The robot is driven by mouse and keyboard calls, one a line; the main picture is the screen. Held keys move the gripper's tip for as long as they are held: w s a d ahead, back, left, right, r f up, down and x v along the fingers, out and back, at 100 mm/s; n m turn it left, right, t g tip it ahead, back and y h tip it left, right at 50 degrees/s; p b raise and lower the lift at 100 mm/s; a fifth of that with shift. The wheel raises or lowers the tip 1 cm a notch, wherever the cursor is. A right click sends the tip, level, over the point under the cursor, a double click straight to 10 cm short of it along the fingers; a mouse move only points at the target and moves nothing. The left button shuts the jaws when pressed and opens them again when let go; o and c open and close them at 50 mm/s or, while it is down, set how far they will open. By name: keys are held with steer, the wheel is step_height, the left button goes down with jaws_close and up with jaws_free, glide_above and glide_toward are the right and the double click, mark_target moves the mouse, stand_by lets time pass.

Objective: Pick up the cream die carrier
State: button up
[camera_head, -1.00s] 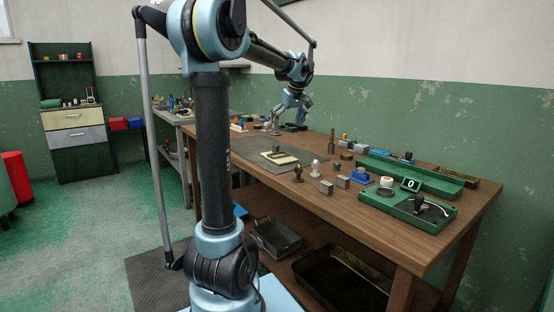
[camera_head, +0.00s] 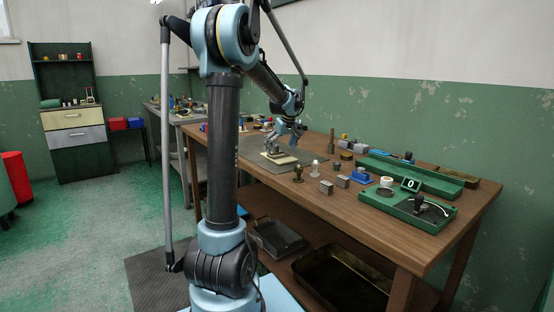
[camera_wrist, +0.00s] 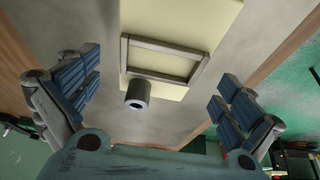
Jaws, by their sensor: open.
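The cream die carrier (camera_head: 283,159) lies on the dark mat on the workbench. In the wrist view it is a flat cream plate (camera_wrist: 205,20) bearing a grey rectangular frame (camera_wrist: 165,44), with a dark upright cylinder (camera_wrist: 138,94) at its near left corner. The height gap cannot be told exactly.
The wooden bench (camera_head: 400,225) holds a brass piece (camera_head: 298,174), a white-topped piece (camera_head: 315,168), small grey blocks (camera_head: 342,182) and a blue block (camera_head: 361,176) right of the mat. A green case (camera_head: 408,205) lies farther right. The mat (camera_head: 245,155) is bare around the carrier.

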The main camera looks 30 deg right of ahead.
steer(key=shift+x, duration=1.1)
steer(key=c, duration=1.2)
steer(key=shift+r, duration=0.1)
